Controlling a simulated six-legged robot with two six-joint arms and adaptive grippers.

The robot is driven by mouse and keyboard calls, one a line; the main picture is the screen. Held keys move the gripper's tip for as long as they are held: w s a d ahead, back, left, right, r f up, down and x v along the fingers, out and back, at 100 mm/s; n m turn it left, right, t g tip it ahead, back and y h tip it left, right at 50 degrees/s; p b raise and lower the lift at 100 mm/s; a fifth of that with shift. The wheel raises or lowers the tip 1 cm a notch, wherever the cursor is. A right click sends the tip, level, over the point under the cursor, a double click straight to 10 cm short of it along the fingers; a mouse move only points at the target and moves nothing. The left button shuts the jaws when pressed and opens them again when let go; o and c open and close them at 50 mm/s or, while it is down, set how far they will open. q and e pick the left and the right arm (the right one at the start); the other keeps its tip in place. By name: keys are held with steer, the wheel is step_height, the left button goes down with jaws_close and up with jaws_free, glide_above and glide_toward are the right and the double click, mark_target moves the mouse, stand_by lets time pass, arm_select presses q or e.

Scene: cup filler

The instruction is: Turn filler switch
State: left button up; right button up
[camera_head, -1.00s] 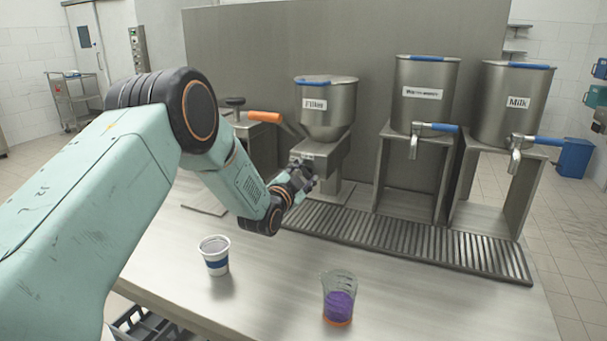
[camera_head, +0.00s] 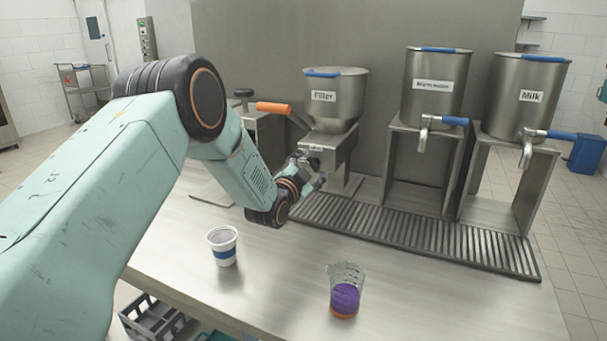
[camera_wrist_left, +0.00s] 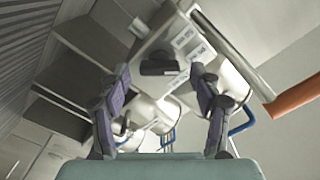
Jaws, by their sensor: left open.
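The steel filler (camera_head: 338,105) stands at the back of the counter, with a labelled hopper and an orange-handled lever (camera_head: 272,107) reaching left. My left gripper (camera_head: 313,172) is just in front of the filler's lower block and looks empty. In the left wrist view, the open fingers (camera_wrist_left: 160,74) spread on either side of a small dark part (camera_wrist_left: 158,68) on the filler's face, which may be the switch. I cannot tell whether they touch it. The orange lever also shows at the right there (camera_wrist_left: 296,95). My right gripper is not in view.
A ribbed drain grate (camera_head: 430,236) runs before two steel dispensers, one labelled Milk (camera_head: 522,97).

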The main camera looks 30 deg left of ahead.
arm_select(q)
steer(key=s, duration=1.1)
steer(key=shift+s+d, duration=0.35)
steer(key=shift+s, duration=0.05)
steer(key=shift+w, duration=0.1)
